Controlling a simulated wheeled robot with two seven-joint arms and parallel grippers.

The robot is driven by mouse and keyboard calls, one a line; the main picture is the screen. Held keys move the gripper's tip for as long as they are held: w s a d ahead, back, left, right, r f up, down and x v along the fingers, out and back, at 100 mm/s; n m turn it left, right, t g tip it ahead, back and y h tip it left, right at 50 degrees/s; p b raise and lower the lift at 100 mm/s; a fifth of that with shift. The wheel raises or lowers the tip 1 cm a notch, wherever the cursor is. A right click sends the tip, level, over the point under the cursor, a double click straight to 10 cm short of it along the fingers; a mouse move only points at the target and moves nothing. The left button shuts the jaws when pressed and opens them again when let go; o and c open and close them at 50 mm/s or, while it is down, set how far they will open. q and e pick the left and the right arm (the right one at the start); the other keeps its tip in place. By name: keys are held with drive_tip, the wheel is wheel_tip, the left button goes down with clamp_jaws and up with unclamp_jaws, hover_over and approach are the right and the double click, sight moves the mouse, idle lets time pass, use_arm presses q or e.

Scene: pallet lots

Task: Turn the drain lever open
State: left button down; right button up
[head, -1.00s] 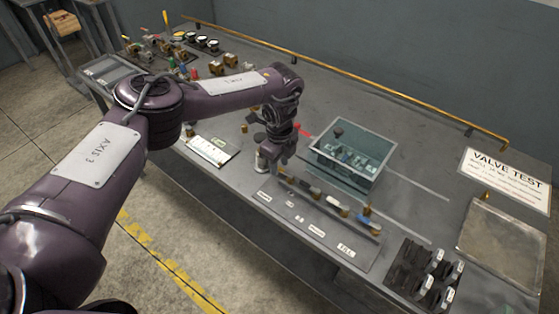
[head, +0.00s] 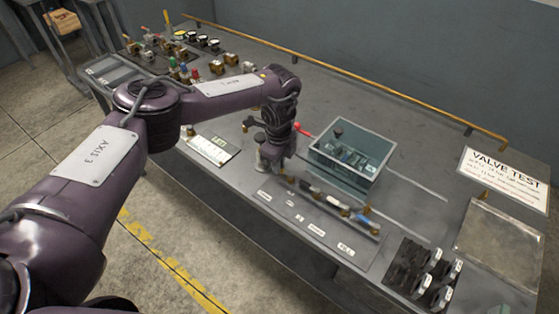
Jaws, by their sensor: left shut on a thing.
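The valve row (head: 325,202) runs along the front of the bench, with several small levers and white labels before it. Most labels are too small to read; the one at the right end seems to read FILL. My left gripper (head: 266,166) is low at the left end of this row, pointing down. It is shut on what appears to be the drain lever, which the gripper and wrist largely hide. The lever's angle cannot be made out. My right gripper is not in view.
A clear-walled tank (head: 352,160) stands behind the row, with a red handle (head: 303,131) at its left. Black holders (head: 422,275) and a VALVE TEST sign (head: 505,178) are at the right. A brass rail (head: 350,80) lines the back. Fittings crowd the far left.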

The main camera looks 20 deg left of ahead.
use_arm(q)
drive_tip(key=n+p, duration=0.1)
drive_tip(key=s+n+p, duration=0.1)
drive_tip(key=n, duration=0.1)
drive_tip(key=s+n+p, duration=0.1)
drive_tip(key=n+p, duration=0.1)
drive_tip(key=shift+r, duration=0.25)
drive_tip(key=n+p, duration=0.2)
drive_tip(key=s+n+p, duration=0.1)
drive_tip(key=n+p, duration=0.1)
drive_tip(key=d+n+p, duration=0.1)
drive_tip(key=n+p, duration=0.1)
drive_tip(key=shift+s+d+n, duration=0.1)
drive_tip(key=shift+s+n, duration=0.25)
drive_tip(key=shift+n, duration=0.05)
drive_tip(key=shift+s+d+n+p, duration=0.15)
drive_tip(key=shift+n+p, duration=0.2)
drive_tip(key=shift+n, duration=0.25)
drive_tip(key=shift+s+d+n+p, duration=0.15)
drive_tip(key=shift+n+p, duration=0.2)
drive_tip(key=shift+n, duration=0.25)
drive_tip(key=shift+d+f+n, duration=0.1)
drive_tip(key=shift+d+n, duration=0.25)
drive_tip(key=shift+n, duration=0.75)
drive_tip(key=c, duration=1.7)
unclamp_jaws()
drive_tip(key=shift+c, duration=0.2)
drive_tip(key=shift+o, duration=1.4)
drive_tip(key=shift+s, duration=0.15)
drive_tip(key=shift+f, duration=0.1)
